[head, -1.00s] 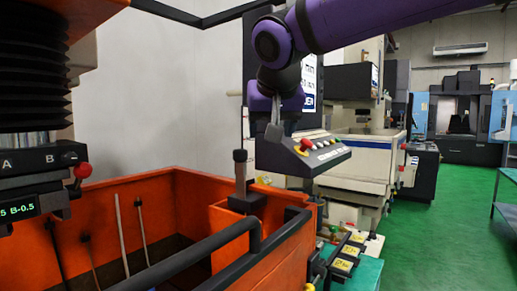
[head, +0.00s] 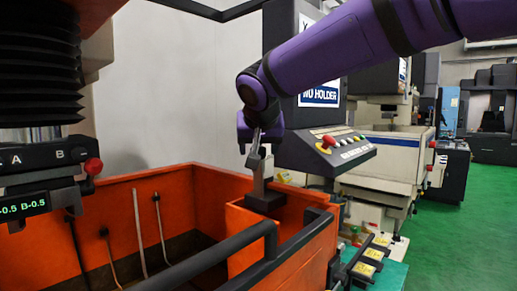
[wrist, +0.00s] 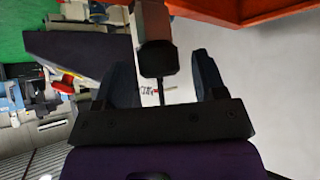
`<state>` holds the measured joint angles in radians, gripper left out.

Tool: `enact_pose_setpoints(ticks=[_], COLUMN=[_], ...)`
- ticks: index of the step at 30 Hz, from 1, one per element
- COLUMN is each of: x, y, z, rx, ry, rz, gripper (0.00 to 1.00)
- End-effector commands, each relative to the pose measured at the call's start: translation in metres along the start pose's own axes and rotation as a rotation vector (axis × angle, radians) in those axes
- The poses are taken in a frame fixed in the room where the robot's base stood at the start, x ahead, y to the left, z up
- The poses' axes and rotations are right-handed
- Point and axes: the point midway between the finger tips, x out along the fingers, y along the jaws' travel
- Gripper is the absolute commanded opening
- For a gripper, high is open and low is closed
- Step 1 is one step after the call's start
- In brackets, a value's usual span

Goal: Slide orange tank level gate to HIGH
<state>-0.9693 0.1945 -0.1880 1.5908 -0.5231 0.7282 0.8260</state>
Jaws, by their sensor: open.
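The orange tank (head: 220,196) stands at the lower left. My gripper (head: 256,146) is at the top of this bar, pointing down, open. In the wrist view the gate's dark end (wrist: 157,58) lies between my two spread fingers (wrist: 162,70), with a gap visible on each side. I cannot tell whether a finger touches it. No HIGH mark is legible.
A black rail (head: 275,255) runs along the tank's near side. A control panel with a red knob (head: 328,141) is close to the right of my gripper. A machine head with a red-knobbed box (head: 50,158) hangs at left. Green floor (head: 440,240) is free at right.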

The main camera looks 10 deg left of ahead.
Motion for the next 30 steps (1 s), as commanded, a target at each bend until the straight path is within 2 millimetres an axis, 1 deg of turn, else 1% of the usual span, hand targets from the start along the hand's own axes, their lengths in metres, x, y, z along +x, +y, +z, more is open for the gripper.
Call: enact_pose_setpoints(ticks=[4,13,14,15,20,21,22,26,29,30], x=[0.009,0.011,0.011,0.011,0.011,0.011,0.011,0.007,-0.005,-0.012], y=[0.0,0.0,0.0,0.0,0.0,0.0,0.0,0.0,0.0,0.001], z=[0.0,0.0,0.0,0.0,0.0,0.0,0.0,-0.004,-0.017,-0.025], rx=[0.0,0.0,0.0,0.0,0.0,0.0,0.0,0.0,0.002,0.003], ry=[0.001,0.001,0.001,0.001,0.001,0.001,0.001,0.003,0.006,0.006], rz=[-0.001,-0.001,-0.001,-0.001,-0.001,-0.001,-0.001,-0.001,-0.001,-0.001], gripper=[0.64,0.64,0.6,0.5,0.14,0.04,0.0,0.0,0.0,0.0])
